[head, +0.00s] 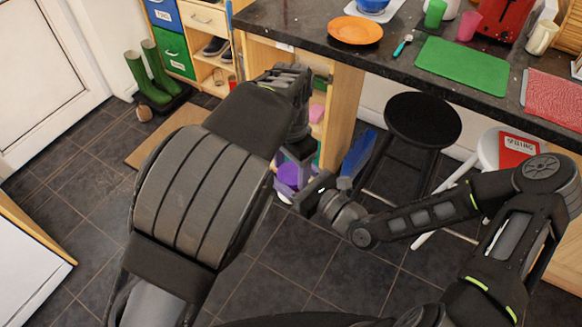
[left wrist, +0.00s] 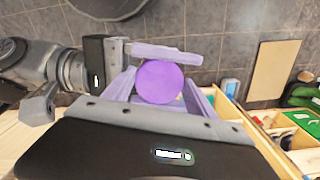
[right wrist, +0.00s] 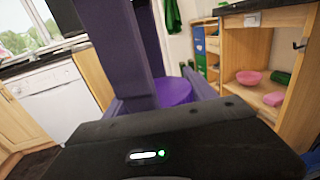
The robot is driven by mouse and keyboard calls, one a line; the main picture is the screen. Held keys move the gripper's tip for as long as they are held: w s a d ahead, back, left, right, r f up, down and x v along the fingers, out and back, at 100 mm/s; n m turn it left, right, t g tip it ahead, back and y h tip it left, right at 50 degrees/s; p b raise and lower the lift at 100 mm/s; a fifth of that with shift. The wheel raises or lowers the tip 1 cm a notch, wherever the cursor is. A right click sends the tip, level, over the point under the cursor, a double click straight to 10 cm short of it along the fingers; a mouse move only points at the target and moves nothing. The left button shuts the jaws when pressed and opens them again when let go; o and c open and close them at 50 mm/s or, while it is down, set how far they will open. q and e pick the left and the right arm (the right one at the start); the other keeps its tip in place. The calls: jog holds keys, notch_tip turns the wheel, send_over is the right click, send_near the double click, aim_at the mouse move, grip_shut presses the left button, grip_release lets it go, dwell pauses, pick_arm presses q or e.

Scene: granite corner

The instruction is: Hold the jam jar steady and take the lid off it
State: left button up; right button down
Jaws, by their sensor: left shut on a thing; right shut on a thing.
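The jam jar's purple lid (left wrist: 160,82) shows as a round disc between the fingers of my left gripper (left wrist: 158,95) in the left wrist view. My left gripper (head: 301,160) reaches down from above and is shut on the lid. My right gripper (head: 308,188) comes in level from the right, just below, and is shut on the jar, whose body is mostly hidden by the fingers. Purple (right wrist: 174,91) also shows between the fingers of my right gripper (right wrist: 160,98) in the right wrist view, behind a left finger. I cannot tell whether lid and jar touch.
The dark counter (head: 300,22) stands behind, with an orange plate (head: 355,30) and a green mat (head: 462,68). A black stool (head: 423,120) and a white stool (head: 490,150) stand below it. Green boots (head: 150,80) are at the left. The tiled floor in front is clear.

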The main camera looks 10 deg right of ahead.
pick_arm(q)
jog(key=c, duration=0.5)
jog(key=shift+r+n, duration=0.1)
jog(key=shift+n, duration=1.6)
jog(key=shift+c, duration=0.2)
jog(key=o, duration=1.5)
jog(key=shift+c, duration=0.2)
jog(key=shift+o, duration=0.4)
jog(key=shift+s+d, duration=0.1)
jog(key=shift+r, duration=2.25)
